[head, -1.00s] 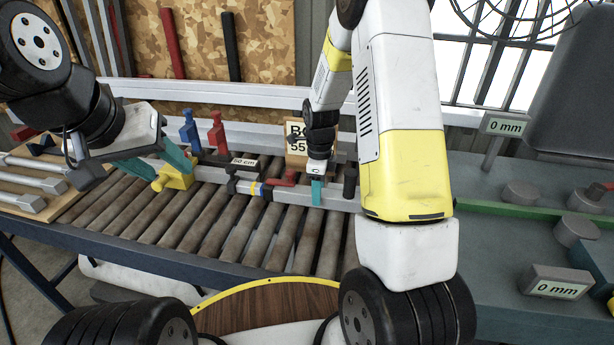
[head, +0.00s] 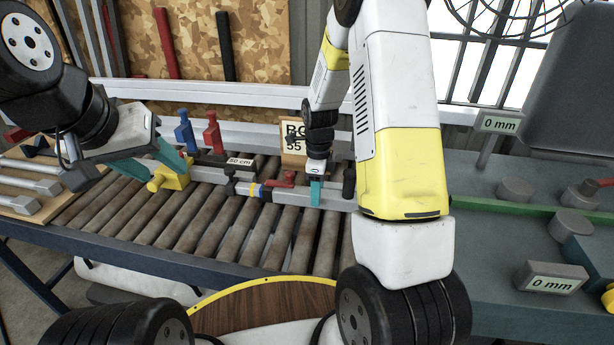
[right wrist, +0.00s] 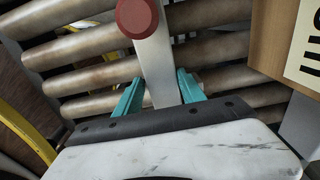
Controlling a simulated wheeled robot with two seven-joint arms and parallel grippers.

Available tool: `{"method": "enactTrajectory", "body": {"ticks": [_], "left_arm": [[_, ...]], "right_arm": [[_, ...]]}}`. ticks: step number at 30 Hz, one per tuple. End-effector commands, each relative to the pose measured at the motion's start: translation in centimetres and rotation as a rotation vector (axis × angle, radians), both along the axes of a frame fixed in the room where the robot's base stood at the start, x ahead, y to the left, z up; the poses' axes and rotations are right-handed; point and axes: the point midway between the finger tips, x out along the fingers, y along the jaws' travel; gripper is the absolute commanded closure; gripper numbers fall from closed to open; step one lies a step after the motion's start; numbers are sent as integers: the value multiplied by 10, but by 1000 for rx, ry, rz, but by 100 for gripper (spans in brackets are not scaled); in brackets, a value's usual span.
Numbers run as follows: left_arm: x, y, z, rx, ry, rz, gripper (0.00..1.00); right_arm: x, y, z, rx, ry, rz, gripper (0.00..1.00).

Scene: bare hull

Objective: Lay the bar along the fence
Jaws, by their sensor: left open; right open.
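A pale grey bar (head: 284,197) with yellow and blue bands lies over the rollers. A long pale rail, which looks like the fence (head: 262,137), runs behind the rollers. My right gripper (head: 316,190) is open and low at the bar's right part. In the right wrist view its teal fingers (right wrist: 160,96) are on either side of the bar (right wrist: 157,62); I cannot tell whether they touch it.
A blue clamp (head: 185,133) and a red clamp (head: 212,134) stand behind the bar. A black stop with a "50 cm" label (head: 240,162) and a red handle (head: 280,180) are close to it. A labelled board (head: 293,133) stands behind my right gripper. The front rollers (head: 200,220) are clear.

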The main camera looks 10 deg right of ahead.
Motion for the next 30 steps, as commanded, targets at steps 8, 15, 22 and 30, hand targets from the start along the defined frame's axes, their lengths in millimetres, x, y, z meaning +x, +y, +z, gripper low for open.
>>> {"method": "enactTrajectory", "body": {"ticks": [8, 15, 22, 30], "left_arm": [[0, 0, 0, 0, 0, 0, 52], [0, 0, 0, 0, 0, 0, 52], [0, 0, 0, 0, 0, 0, 52], [0, 0, 0, 0, 0, 0, 52]], "right_arm": [[6, -3, 5, -3, -16, -2, 34], [6, -3, 44, -4, -22, -3, 34], [3, -1, 73, -1, -10, 0, 34], [1, 0, 79, -1, -4, 0, 34]]}}
